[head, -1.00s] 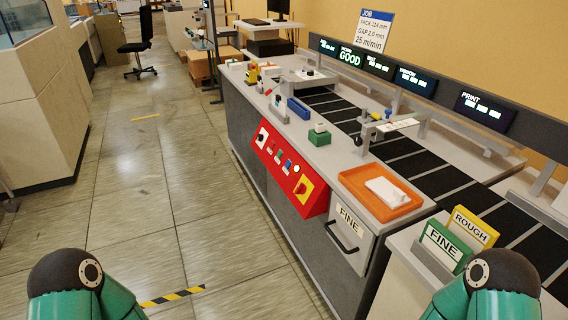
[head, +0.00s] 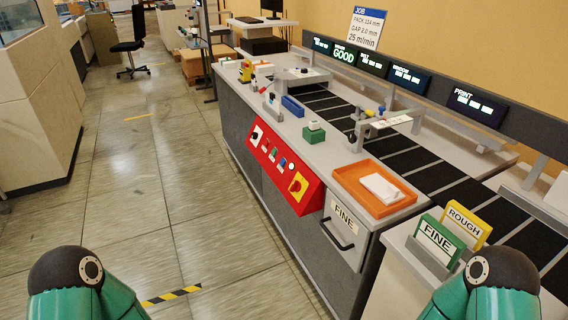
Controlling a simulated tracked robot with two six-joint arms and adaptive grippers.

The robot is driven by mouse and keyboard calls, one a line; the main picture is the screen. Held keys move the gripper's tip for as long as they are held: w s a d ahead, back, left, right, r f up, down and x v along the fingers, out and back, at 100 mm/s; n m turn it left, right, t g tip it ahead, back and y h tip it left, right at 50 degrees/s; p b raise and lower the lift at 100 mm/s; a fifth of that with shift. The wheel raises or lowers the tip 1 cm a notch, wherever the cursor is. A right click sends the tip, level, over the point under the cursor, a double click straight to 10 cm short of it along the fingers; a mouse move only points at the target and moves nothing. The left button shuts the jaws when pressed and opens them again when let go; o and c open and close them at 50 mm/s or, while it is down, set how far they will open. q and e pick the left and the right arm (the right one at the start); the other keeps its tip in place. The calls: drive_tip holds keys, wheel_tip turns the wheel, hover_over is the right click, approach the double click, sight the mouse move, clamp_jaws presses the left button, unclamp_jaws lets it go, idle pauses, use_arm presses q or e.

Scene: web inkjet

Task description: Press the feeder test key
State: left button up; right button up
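A red control panel (head: 285,170) is fixed to the front of the machine. It carries a row of small keys and knobs, among them a green key (head: 274,153), a blue key (head: 283,162) and a red knob on a yellow plate (head: 297,186). The labels are too small to read, so I cannot tell which one is the feeder test key. Both my arms show only as dark and teal links at the bottom left and bottom right. Neither gripper is in view.
An orange tray (head: 405,205) with a white block, a green block (head: 314,136) and a blue block (head: 292,106) sit on the counter. FINE (head: 437,238) and ROUGH (head: 469,223) cards stand at right. A FINE drawer (head: 343,226) is below.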

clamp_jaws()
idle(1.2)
